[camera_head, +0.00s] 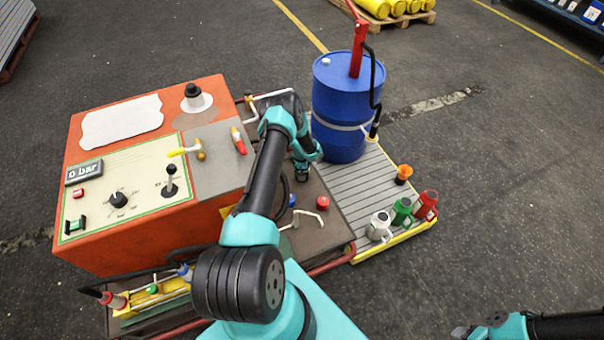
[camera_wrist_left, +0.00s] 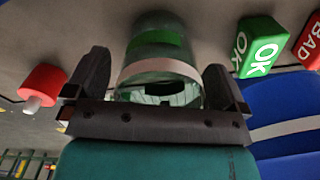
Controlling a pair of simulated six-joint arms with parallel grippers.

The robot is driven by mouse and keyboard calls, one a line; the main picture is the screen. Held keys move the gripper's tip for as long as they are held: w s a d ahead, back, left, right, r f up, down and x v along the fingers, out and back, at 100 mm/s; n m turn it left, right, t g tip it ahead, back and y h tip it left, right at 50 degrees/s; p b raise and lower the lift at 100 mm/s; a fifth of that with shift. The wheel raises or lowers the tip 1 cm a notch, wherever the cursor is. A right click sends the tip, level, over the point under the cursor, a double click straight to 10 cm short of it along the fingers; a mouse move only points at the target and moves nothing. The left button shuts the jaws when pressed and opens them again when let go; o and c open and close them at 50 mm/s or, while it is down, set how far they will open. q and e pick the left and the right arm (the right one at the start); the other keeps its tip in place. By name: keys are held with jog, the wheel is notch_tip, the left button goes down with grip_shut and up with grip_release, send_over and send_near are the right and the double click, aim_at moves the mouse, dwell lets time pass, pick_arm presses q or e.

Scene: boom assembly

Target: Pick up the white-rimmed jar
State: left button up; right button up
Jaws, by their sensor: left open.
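The white-rimmed jar shows in the left wrist view as a clear, greenish jar (camera_wrist_left: 158,70) with a green band and a white rim. It lies between the two black fingers of my left gripper (camera_wrist_left: 157,63), which are open with a finger on each side. I cannot tell if either finger touches it. In the head view my left gripper (camera_head: 302,174) points down over the cart's dark deck, and I cannot make out the jar there. My right gripper (camera_head: 463,331) is only partly seen at the bottom right edge, and its jaws are unclear.
A green OK block (camera_wrist_left: 261,47) and a red BAD block (camera_wrist_left: 309,42) lie right of the jar, near a blue drum (camera_head: 341,110). A red-topped piece (camera_wrist_left: 42,82) is to its left. The orange control console (camera_head: 215,100) stands left of my left arm.

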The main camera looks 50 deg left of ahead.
pick_arm(q)
jog(key=c, duration=1)
jog(key=shift+c, duration=0.2)
notch_tip(320, 180, up, 10)
dwell(0.7)
